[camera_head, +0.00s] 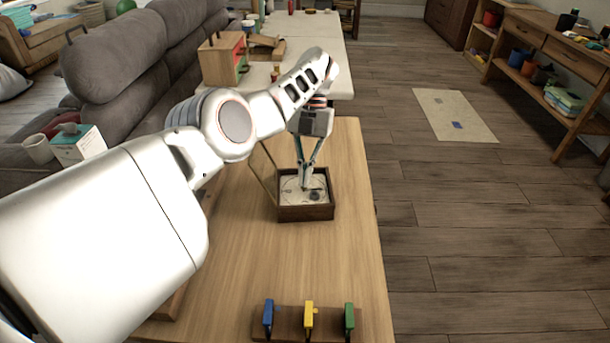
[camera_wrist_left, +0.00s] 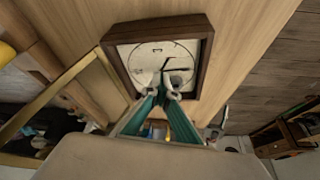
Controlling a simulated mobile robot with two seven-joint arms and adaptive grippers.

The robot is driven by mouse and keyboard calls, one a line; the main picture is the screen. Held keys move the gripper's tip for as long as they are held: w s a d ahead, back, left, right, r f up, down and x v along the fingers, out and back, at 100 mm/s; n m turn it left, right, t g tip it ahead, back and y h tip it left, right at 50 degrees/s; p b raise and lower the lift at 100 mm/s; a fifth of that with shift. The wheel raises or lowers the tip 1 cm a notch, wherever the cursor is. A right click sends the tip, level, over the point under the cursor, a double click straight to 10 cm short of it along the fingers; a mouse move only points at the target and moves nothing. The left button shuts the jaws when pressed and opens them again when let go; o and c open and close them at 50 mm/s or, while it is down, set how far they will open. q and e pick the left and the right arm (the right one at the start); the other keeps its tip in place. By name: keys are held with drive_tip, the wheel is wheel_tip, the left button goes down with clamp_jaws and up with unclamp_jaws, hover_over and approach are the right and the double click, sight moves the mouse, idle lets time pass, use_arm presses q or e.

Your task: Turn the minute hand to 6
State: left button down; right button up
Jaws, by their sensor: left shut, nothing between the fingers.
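The clock (camera_head: 306,213) is a dark wooden box with a pale round face, lying face up on the wooden table. Its glazed door (camera_head: 264,172) stands open on the left side. In the left wrist view the clock face (camera_wrist_left: 140,57) shows dark hands (camera_wrist_left: 185,69), partly hidden by my fingers. My left gripper (camera_head: 305,184) points down into the box, fingertips together at the face near the hands. In the wrist view my left gripper (camera_wrist_left: 163,92) is shut with nothing held. I cannot tell whether the tips touch a hand. My right gripper does not show.
A wooden rack (camera_head: 290,322) with blue, yellow and green pieces stands at the table's near edge. A grey sofa (camera_head: 120,75) is on the left. The table (camera_head: 352,240) is bare to the right of the clock. A white table (camera_head: 320,65) stands beyond.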

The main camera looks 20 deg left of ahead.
use_arm(q)
drive_tip(key=shift+s+f+m, duration=0.15)
drive_tip(key=shift+f+m, duration=0.25)
drive_tip(key=shift+f, duration=0.05)
drive_tip(key=c, duration=2.1)
unclamp_jaws()
drive_tip(key=shift+w+r, duration=0.2)
drive_tip(key=shift+r, duration=0.15)
